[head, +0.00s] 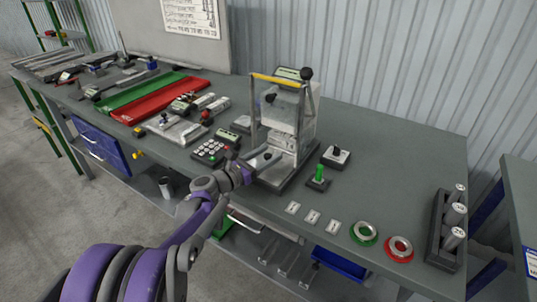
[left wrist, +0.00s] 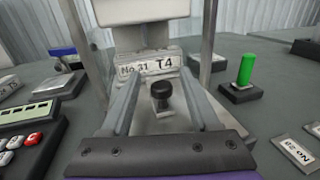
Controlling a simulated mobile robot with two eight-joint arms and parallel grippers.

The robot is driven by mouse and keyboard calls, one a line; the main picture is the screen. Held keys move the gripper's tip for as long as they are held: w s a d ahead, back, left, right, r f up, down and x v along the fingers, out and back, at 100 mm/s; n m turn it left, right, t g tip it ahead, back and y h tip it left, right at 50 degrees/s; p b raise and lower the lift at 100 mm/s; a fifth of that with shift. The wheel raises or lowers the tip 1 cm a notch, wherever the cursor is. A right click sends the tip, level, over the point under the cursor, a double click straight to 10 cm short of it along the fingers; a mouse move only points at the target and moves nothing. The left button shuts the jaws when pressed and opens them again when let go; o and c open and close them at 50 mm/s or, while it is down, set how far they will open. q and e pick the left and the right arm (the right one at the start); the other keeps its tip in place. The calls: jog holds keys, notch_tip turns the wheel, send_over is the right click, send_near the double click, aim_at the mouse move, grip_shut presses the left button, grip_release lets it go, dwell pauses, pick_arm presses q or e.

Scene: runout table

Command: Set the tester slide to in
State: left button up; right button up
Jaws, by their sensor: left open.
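The tester (head: 298,122) is a grey press-like machine with a yellow-topped guard frame, standing near the table's front edge. In the left wrist view its plate (left wrist: 150,68) reads "No 31 T4". A black knob (left wrist: 161,92) on a short post, likely on the slide, stands in front of that plate. My left gripper (head: 256,163) is at the tester's front. It is open, with its fingers (left wrist: 161,100) on either side of the knob, apart from it as far as I can tell. The slide's body is mostly hidden by the gripper. My right gripper is not in view.
A green peg on a base (head: 318,178) and a black-knobbed block (head: 335,156) stand right of the tester. A keypad device (head: 209,151) lies left. Small labelled plates (head: 312,216), green (head: 364,232) and red (head: 399,248) rings lie along the front edge.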

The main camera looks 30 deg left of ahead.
pick_arm(q)
jog(key=v, duration=1)
jog(key=shift+s+a, duration=0.1)
jog(key=shift+s, duration=0.1)
jog(key=s+d+m+g+p, duration=0.1)
jog(key=d+m, duration=0.1)
jog(key=d, duration=0.1)
jog(key=d+m+g+h+p, duration=0.1)
jog(key=d+m, duration=0.2)
jog(key=d, duration=0.1)
jog(key=s+d+f+m+g+p, duration=0.1)
jog(key=d+m+g, duration=0.1)
jog(key=d, duration=0.1)
jog(key=shift+s+d, duration=0.2)
jog(key=shift+s, duration=0.15)
jog(key=s+d+f+m+g+y+p, duration=0.1)
jog(key=s+d+f+m+g+p, duration=0.15)
jog(key=s+d+m, duration=0.4)
jog(key=s+d+f+m+g+y+p, duration=0.1)
jog(key=s+d+m+g+p, duration=0.2)
jog(key=s+m, duration=0.5)
jog(key=s+a+m+g+y+p, duration=0.2)
jog(key=s+m+y, duration=0.2)
jog(key=m, duration=0.7)
jog(key=shift+s, duration=0.85)
jog(key=shift+f, duration=0.1)
